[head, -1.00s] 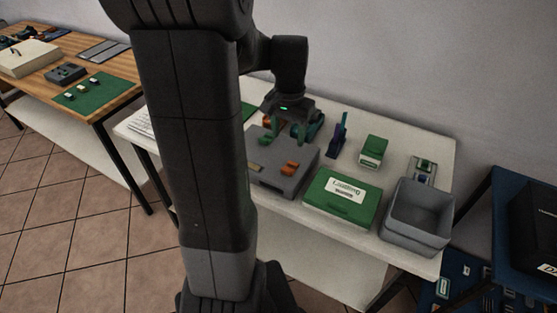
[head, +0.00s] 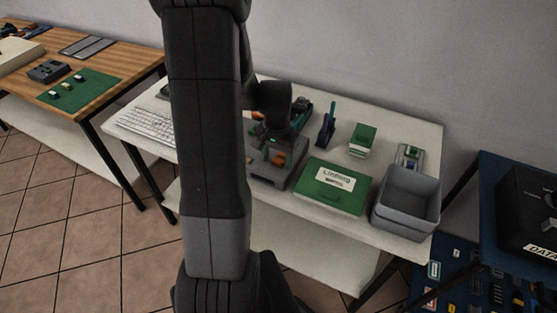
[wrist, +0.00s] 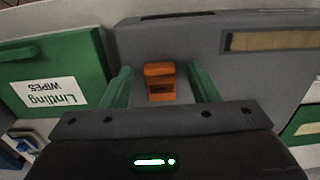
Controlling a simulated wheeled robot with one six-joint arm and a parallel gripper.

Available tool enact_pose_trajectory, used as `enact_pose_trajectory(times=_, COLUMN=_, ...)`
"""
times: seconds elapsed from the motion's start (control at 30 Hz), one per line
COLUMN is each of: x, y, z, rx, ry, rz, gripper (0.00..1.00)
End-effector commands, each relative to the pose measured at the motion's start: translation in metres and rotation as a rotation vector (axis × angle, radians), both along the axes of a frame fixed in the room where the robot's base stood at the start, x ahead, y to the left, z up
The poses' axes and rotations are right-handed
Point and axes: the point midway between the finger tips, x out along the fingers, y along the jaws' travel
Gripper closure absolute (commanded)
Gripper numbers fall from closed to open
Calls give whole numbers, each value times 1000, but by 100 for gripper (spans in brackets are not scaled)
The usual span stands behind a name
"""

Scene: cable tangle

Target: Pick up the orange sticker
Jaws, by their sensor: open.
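An orange piece (wrist: 160,88), which I take for the orange sticker, looks like a small block against the grey box (wrist: 200,45) in the wrist view. My gripper (wrist: 160,72) is open, with one green finger on each side of the piece and a visible gap on both sides. In the head view my gripper (head: 270,150) is low over the grey box (head: 262,176), and the orange piece (head: 279,158) shows partly beside it. My arm hides part of the box there. I cannot tell how far the fingertips reach down around the piece.
A grey bin (head: 405,205), small green box (head: 362,140), blue upright holder (head: 326,128) and keyboard (head: 150,126) share the white table (head: 400,130).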

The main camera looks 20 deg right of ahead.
Motion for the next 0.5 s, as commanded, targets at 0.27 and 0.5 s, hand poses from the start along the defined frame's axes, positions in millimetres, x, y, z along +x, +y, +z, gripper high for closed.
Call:
enact_pose_trajectory(times=0.27, x=0, y=0, z=-1, rx=0, ry=0, rz=0, gripper=53)
enact_pose_trajectory(times=0.5, x=0, y=0, z=-1, rx=0, ry=0, rz=0, gripper=87)
